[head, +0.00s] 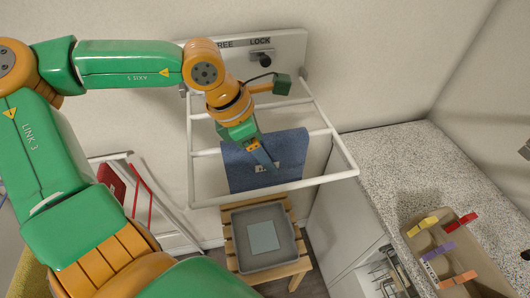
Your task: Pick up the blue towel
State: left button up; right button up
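The blue towel (290,152) is draped over bars of a white wall-mounted drying rack (340,150). My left gripper (264,166) comes down from above and overlaps the middle of the towel in the head view. Its fingers are small and partly merge with the towel's colour, so I cannot tell whether they are open or whether they touch the cloth. The gripper and wrist hide part of the towel's upper left. My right gripper is not in view.
A panel marked LOCK with a black knob (262,59) is above the rack. Below, a grey tray (238,229) sits on a wooden stool (229,248). At right, a speckled counter (385,155) holds a beige box (459,240) with coloured clips.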

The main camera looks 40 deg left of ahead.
pick_arm(q)
grip_shut()
